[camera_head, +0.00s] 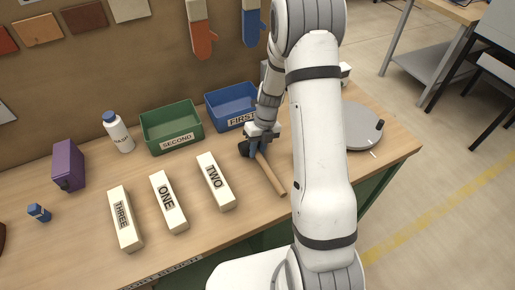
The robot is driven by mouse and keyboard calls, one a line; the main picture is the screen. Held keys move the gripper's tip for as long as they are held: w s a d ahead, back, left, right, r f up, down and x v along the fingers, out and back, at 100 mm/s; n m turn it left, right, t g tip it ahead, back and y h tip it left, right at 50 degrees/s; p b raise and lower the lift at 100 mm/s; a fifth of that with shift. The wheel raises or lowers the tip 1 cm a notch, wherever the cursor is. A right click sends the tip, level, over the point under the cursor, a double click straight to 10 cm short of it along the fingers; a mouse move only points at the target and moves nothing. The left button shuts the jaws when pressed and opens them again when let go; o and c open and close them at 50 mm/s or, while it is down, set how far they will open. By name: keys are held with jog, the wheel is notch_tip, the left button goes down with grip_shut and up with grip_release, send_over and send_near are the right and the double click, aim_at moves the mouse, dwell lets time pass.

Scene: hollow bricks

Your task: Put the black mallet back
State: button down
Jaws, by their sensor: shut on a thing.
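The black mallet has a dark head (244,149) and a light wooden handle (270,174). It is low over the right part of the wooden table, with the handle running down and right towards the front edge. My gripper (256,147) is shut on the mallet near its head, and partly hides it. I cannot tell whether the mallet touches the table.
White blocks marked THREE (125,219), ONE (168,201) and TWO (216,181) lie left of the mallet. A green SECOND bin (172,127) and a blue FIRST bin (231,106) stand behind. A white bottle (118,132), a purple box (68,166) and a grey round plate (360,128) are also there.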

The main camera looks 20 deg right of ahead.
jog(key=shift+f, duration=0.1)
jog(key=c, duration=1.2)
grip_release()
jog(key=shift+o, duration=0.2)
jog(key=b+v, duration=0.1)
jog(key=v, duration=0.6)
jog(key=shift+r, duration=0.4)
jog(key=shift+d, duration=0.1)
